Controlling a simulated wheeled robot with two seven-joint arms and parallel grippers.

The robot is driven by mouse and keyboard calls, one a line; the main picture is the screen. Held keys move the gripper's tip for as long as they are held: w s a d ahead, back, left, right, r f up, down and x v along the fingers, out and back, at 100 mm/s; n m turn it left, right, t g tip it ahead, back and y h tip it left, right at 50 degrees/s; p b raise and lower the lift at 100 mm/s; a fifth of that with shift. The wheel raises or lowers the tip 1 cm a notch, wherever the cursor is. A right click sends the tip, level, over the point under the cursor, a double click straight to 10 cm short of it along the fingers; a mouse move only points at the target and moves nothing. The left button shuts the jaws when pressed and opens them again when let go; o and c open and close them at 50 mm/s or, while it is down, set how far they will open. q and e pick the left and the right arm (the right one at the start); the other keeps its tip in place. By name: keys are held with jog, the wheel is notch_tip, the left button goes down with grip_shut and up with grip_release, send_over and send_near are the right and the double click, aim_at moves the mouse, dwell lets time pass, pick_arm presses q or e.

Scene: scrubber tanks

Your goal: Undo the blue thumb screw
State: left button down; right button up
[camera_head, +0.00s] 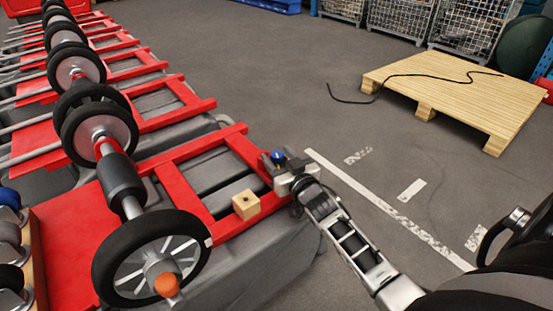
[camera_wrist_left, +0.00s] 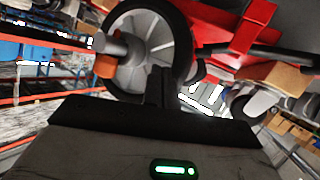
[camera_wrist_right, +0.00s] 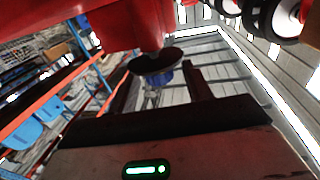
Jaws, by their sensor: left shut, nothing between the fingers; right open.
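The blue thumb screw (camera_head: 278,156) is a small blue knob at the right end of the red frame (camera_head: 245,150). My right gripper (camera_head: 279,162) is open there, with its fingers at either side of the knob in the head view. In the right wrist view the blue knob (camera_wrist_right: 159,77) shows below a dark round disc (camera_wrist_right: 157,60), between the two open fingers (camera_wrist_right: 162,88). I cannot tell whether the fingers touch it. My left gripper (camera_wrist_left: 159,87) is shut and empty in the left wrist view, in front of a wheel (camera_wrist_left: 150,50). It is not in the head view.
A wooden block with a hole (camera_head: 246,205) sits on the red frame near my right gripper. A black-tyred wheel (camera_head: 150,262) with an orange hub end (camera_head: 167,285) stands at the near left. A pallet (camera_head: 440,88) with a black cable lies beyond open floor.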

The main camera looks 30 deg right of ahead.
jog(key=shift+w, duration=0.7)
